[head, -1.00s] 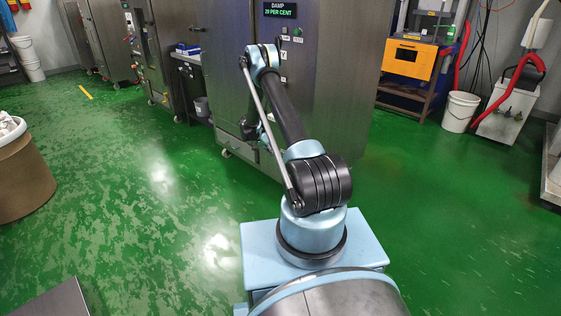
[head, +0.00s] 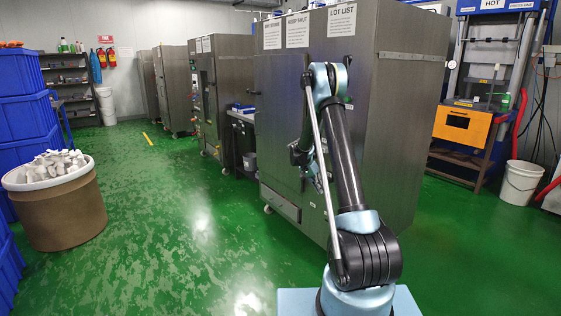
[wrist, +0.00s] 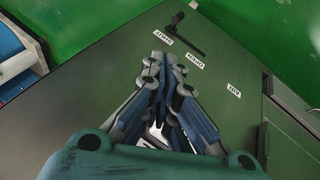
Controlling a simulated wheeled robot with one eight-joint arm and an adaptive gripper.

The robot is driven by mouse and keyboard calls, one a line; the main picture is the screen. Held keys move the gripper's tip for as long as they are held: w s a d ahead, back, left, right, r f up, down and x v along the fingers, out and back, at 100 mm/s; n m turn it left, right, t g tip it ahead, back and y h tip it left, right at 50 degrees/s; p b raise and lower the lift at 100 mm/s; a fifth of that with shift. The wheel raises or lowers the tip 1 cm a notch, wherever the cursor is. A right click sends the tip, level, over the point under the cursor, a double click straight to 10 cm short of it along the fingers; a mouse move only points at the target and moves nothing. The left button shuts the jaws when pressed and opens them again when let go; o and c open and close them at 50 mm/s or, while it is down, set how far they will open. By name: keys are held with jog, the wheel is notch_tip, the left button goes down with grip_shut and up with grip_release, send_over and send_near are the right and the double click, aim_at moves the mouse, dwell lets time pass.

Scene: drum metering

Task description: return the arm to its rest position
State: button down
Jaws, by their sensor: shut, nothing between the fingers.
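My arm (head: 350,165) stands in front of a tall grey steel cabinet (head: 400,130), folded with its elbow high. My gripper (wrist: 163,66) is shut and empty in the wrist view, its fingertips together. In the head view, the wrist end hangs left of the upper link, mostly hidden behind it; the fingers cannot be made out there. The wrist view looks at a dark panel with a black handle (wrist: 188,38) and several small white labels beyond the fingertips. I cannot tell the distance to the panel.
A brown drum (head: 60,215) with a white top holding pale pieces stands at left, by stacked blue bins (head: 25,110). An orange-fronted press (head: 465,125) and a white bucket (head: 520,182) are at right. Green floor is open at left.

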jog(key=s+d+r+n+t+y, duration=0.1)
jog(key=s+r+n+y, duration=0.1)
jog(key=s+r, duration=1)
jog(key=s+r+n+y, duration=0.1)
jog(key=s+r+n, duration=0.1)
jog(key=s+r, duration=0.95)
jog(key=s+f+n+y, duration=0.1)
jog(key=s+f, duration=0.2)
jog(key=s, duration=0.7)
jog(key=s+a+f+n+t+y, duration=0.1)
jog(key=s+f, duration=0.2)
jog(key=s, duration=0.7)
jog(key=s+a+f+n+y, duration=0.1)
jog(key=s+f+n, duration=0.1)
jog(key=s, duration=0.8)
jog(key=shift+s+a+f+t, duration=0.2)
jog(key=shift+s+f+t, duration=0.15)
jog(key=shift+f, duration=0.35)
jog(key=shift+w+f, duration=0.2)
jog(key=shift+w, duration=0.25)
